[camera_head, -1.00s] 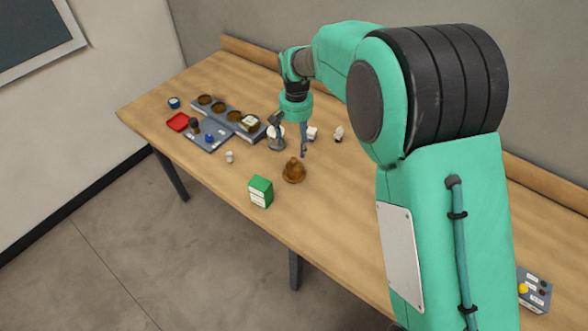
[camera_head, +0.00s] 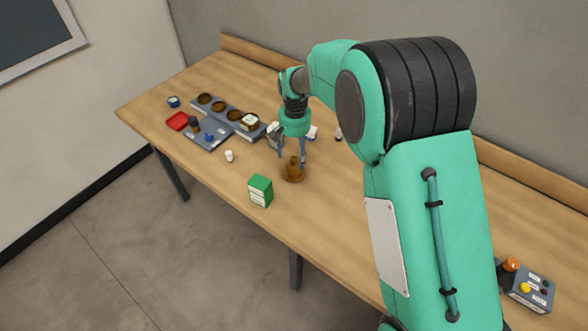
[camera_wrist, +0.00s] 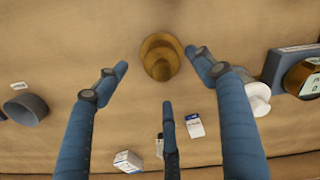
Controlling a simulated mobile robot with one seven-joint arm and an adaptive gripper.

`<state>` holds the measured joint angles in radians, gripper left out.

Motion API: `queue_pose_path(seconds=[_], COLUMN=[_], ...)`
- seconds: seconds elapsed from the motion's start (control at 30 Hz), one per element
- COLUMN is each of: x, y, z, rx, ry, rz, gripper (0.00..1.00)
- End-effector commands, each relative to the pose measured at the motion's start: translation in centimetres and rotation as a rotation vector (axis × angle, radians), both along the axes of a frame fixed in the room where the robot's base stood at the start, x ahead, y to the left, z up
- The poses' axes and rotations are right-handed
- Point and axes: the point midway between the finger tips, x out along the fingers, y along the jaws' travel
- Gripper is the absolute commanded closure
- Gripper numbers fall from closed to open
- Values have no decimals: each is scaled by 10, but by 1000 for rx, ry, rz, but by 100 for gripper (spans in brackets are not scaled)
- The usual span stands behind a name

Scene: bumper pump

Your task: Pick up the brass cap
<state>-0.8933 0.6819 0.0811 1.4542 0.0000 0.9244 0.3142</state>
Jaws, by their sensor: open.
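The brass cap (camera_head: 292,172) is a brown-gold, stepped, dome-like piece on the wooden table, behind the green box. In the wrist view the cap (camera_wrist: 160,58) is at the top centre, between and slightly beyond the tips of two blue fingers. My gripper (camera_head: 289,155) is open and hangs over the cap, its fingers overlapping the cap's upper part in the head view. I cannot tell whether any finger touches the cap.
A green box (camera_head: 260,191) and a small white piece (camera_head: 229,156) stand nearby. A grey holder with round wells (camera_head: 223,113) and a red tray (camera_head: 177,121) are at the left. A button box (camera_head: 529,292) is at the far right.

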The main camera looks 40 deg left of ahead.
Motion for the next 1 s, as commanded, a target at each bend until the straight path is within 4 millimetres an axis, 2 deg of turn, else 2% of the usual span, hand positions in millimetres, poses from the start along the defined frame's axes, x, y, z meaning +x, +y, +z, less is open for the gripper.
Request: queue_pose_path(seconds=[0.1, 0.2, 0.67, 1.0], x=[0, 0, 0, -1], y=[0, 0, 0, 3], z=[-15, -20, -24, -60], rx=[-1, 0, 0, -1], ry=[1, 0, 0, 1], rz=[0, 0, 0, 0], gripper=[31, 31, 31, 31])
